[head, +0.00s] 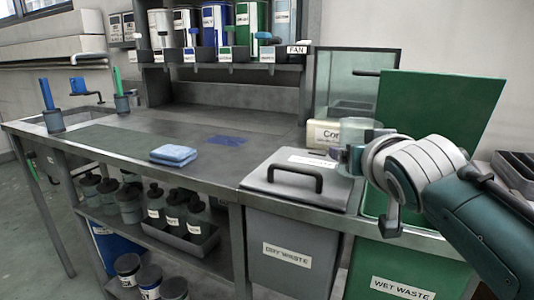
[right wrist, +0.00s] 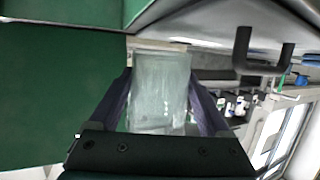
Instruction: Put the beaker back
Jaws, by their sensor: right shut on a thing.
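The beaker (head: 357,132) is a clear, frosted-looking glass vessel. My right gripper (head: 352,158) is shut on it and holds it above the bench's right part, between the grey lid and the raised green lid. In the right wrist view the beaker (right wrist: 160,88) sits between the two dark fingers of my right gripper (right wrist: 163,100). Its contents, if any, cannot be made out. My left gripper is not in view.
A closed dry waste bin (head: 290,256) has a handled grey lid (head: 330,195). The wet waste bin's green lid (head: 440,125) stands raised. A labelled cream box (head: 322,134) and a glass enclosure (head: 340,70) are behind. A blue cloth (head: 173,155) and blue patch (head: 227,140) lie on the bench.

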